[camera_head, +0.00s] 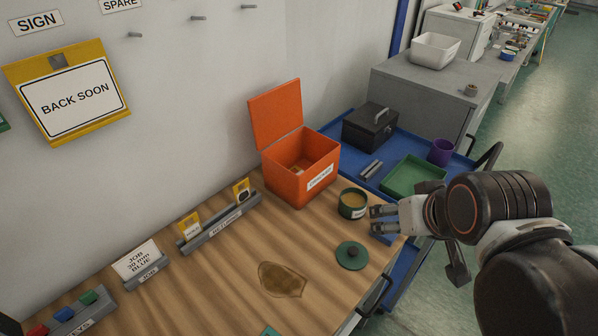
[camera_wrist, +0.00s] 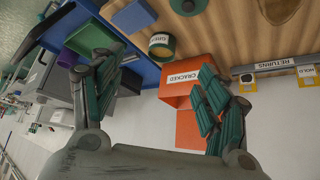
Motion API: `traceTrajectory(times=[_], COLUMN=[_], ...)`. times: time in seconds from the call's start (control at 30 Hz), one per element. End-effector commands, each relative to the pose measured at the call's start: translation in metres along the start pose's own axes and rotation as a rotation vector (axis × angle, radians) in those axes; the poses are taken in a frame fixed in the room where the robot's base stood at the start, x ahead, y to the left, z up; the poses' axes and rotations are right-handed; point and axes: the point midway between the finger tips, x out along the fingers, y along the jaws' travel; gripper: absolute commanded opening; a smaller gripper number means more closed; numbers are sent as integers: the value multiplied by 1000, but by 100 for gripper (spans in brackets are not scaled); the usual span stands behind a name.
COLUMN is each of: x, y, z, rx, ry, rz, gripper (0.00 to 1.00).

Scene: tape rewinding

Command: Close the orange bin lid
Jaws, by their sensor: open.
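The orange bin (camera_head: 301,169) stands on the wooden table against the wall, with its orange lid (camera_head: 275,114) raised upright at the back left, so the bin is open. The bin's front label is too small to read in the head view, but the wrist view shows the bin (camera_wrist: 190,76) with a label reading "CRACKED". My gripper (camera_head: 376,220) is to the right of the bin, near the table's right edge, apart from bin and lid. In the wrist view its two fingers (camera_wrist: 158,95) are spread wide with nothing between them; one finger partly hides the bin.
A round tin (camera_head: 352,203) stands between the bin and my gripper, with a green round lid (camera_head: 352,256) in front. A blue cart (camera_head: 400,146) holds a black box (camera_head: 369,127), a green tray (camera_head: 414,177) and a purple cup (camera_head: 441,151). A brown stain (camera_head: 283,280) marks the table.

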Motion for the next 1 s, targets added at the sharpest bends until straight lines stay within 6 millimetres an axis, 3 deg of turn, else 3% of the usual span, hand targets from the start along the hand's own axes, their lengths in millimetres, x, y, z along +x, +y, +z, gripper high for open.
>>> traceTrajectory(times=[0.27, 0.37, 0.47, 0.57, 0.8, 1.0], x=[0, -2, -9, -22, -53, -67], y=[0, 0, -3, -9, -30, -54], z=[0, -3, -18, -49, -145, -223], rx=[0, -3, -20, -54, -173, -277], ry=[0, -1, -8, -23, -75, -117], rz=[0, -1, -6, -16, -50, -82], gripper=[68, 46, 23, 0, 0, 0])
